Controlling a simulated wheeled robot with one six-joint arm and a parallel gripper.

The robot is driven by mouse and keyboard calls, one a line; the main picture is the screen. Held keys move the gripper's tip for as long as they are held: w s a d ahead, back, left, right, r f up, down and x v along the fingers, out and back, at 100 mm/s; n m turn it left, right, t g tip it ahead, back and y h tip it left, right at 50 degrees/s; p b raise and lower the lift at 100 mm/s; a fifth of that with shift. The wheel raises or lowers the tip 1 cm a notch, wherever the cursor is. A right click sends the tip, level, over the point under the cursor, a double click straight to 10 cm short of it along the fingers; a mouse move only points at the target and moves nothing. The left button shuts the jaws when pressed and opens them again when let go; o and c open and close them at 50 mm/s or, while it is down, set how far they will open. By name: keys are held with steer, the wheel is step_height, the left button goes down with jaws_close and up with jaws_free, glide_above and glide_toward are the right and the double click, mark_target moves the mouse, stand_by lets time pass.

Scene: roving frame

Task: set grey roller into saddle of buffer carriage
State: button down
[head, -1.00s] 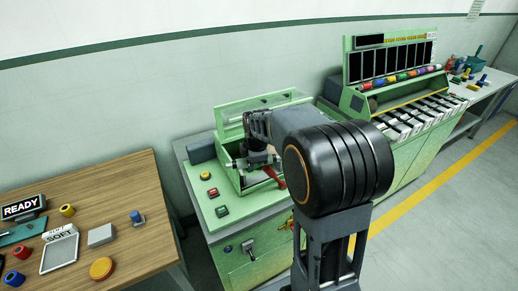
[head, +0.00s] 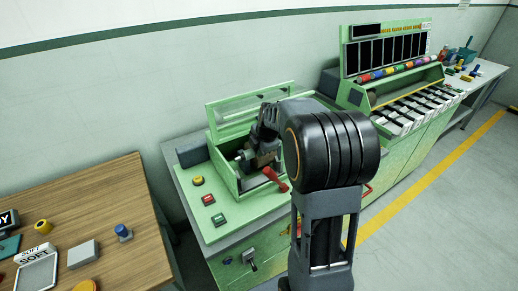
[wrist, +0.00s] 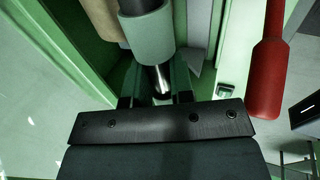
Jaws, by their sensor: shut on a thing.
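My gripper (wrist: 155,97) is at the lower middle of the wrist view, its two dark fingers on either side of a metal shaft. The shaft belongs to the grey roller (wrist: 146,38), which has a pale grey-green sleeve and points away from my gripper. In the head view my arm reaches into the open green machine (head: 222,190), and my black arm joint hides part of it. A small pale cylinder (head: 245,157), perhaps the roller, shows beside my wrist. I cannot clearly make out the buffer carriage or its saddle.
A red handle (head: 275,180) sticks out at the machine's front; it is close on the right in the wrist view (wrist: 268,75). A tan piece (wrist: 100,20) lies left of the roller. A wooden table (head: 120,190) stands left, a green sorting bench (head: 400,150) right.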

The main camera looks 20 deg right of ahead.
steer(key=shift+d+r, duration=0.1)
steer(key=shift+f, duration=0.3)
step_height(320, 180, down, 4)
steer(key=b, duration=0.4)
steer(key=shift+f, duration=0.2)
steer(key=shift+f+b, duration=0.15)
steer(key=shift+b, duration=0.45)
stand_by(0.6)
steer(key=shift+f+b, duration=0.95)
steer(key=shift+f, duration=0.05)
steer(key=shift+f, duration=0.1)
stand_by(0.4)
steer(key=shift+r+p, duration=0.35)
steer(key=shift+r, duration=0.7)
